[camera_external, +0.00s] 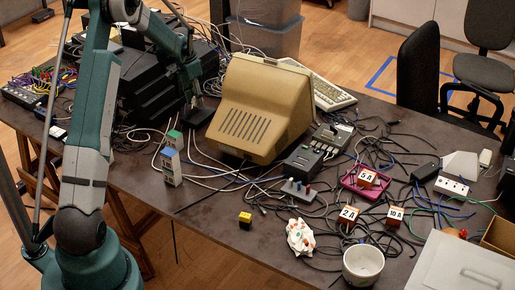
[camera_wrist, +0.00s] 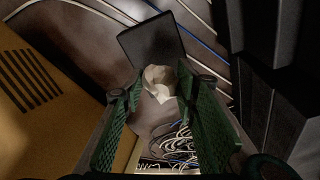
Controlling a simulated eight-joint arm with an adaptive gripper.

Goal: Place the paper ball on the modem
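My gripper (camera_external: 194,103) is low behind the beige monitor, beside the stacked black devices. The wrist view shows its two green fingers apart. A pale crumpled paper ball (camera_wrist: 159,80) shows in the gap near the fingertips; I cannot tell whether they touch it. A dark flat square piece (camera_wrist: 150,44) is just beyond the ball. The ball is not discernible in the external view. I cannot tell for sure which device is the modem; a dark grey box (camera_external: 305,160) stands right of the monitor.
The beige monitor (camera_external: 255,108) stands close to my gripper, also at left in the wrist view. Black devices (camera_external: 150,82) are stacked on the other side. Cables cross the table.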

